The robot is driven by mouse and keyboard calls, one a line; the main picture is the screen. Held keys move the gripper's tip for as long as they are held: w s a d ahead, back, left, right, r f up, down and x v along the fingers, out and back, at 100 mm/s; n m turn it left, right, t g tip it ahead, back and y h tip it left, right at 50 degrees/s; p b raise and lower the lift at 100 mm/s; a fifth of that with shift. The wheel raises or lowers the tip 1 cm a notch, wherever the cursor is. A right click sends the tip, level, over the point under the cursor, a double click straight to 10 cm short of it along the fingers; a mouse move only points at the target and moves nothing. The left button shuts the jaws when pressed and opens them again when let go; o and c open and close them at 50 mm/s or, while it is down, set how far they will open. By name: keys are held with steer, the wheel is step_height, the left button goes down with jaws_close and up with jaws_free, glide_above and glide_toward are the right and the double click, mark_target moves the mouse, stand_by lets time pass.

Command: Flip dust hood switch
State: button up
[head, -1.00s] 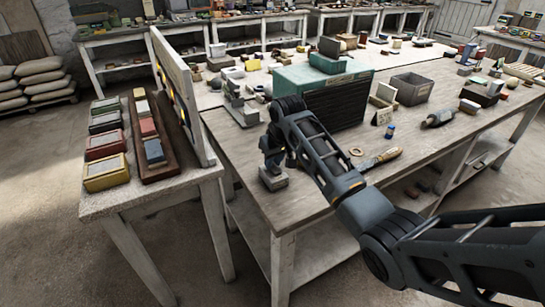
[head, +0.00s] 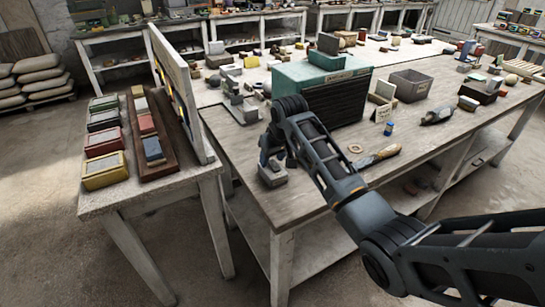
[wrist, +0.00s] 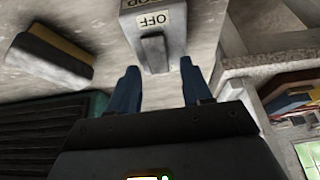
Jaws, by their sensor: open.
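The switch box (head: 272,178) is a small grey block near the front left corner of the wooden workbench (head: 330,180). In the wrist view the switch box (wrist: 176,22) carries an OFF label (wrist: 154,20) and a second label cut by the top edge. Its dark lever (wrist: 153,45) lies just below the OFF label. My gripper (wrist: 158,66) is open, with one blue finger on each side of the lever's end. Contact with the lever cannot be told. In the head view my gripper (head: 272,160) is over the switch box and partly hides it.
A ring (head: 355,149), a wooden-handled tool (head: 378,157) and a blue jar (head: 389,129) lie to the right. A side table (head: 160,190) with an upright board (head: 180,90) stands left, across a narrow gap.

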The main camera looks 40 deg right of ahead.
mark_target(278, 170)
steer(key=v, duration=0.7)
steer(key=shift+r+b, duration=0.3)
steer(key=shift+b, duration=0.15)
steer(key=shift+s, duration=0.15)
steer(key=shift+s, duration=0.1)
